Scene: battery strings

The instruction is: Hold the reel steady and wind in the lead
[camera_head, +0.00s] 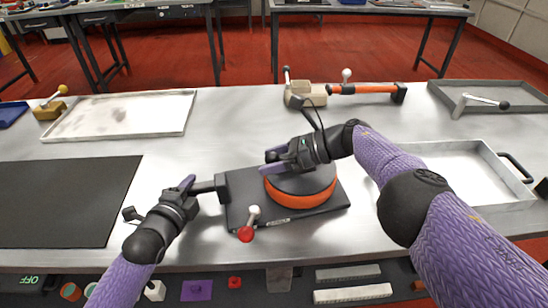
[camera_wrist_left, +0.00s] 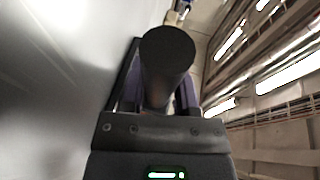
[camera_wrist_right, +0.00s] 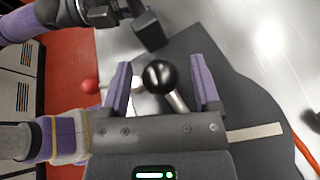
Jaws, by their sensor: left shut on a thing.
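The reel (camera_head: 302,198) has a dark top and an orange rim, and lies flat on a dark base plate (camera_head: 240,187). My left gripper (camera_head: 190,186) is shut on the base's dark handle (camera_head: 206,187) at the left side. The round handle end (camera_wrist_left: 168,55) fills the space between its fingers in the left wrist view. My right gripper (camera_head: 275,156) is over the reel, fingers apart. In the right wrist view a black ball knob (camera_wrist_right: 160,77) on a metal stem stands between its fingers (camera_wrist_right: 162,90), with gaps on both sides. I cannot make out a loose lead.
A black mat (camera_head: 65,200) lies left. A pale tray (camera_head: 120,115) is at back left, another tray (camera_head: 440,160) at right. An orange-handled tool (camera_head: 365,88) lies behind the reel.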

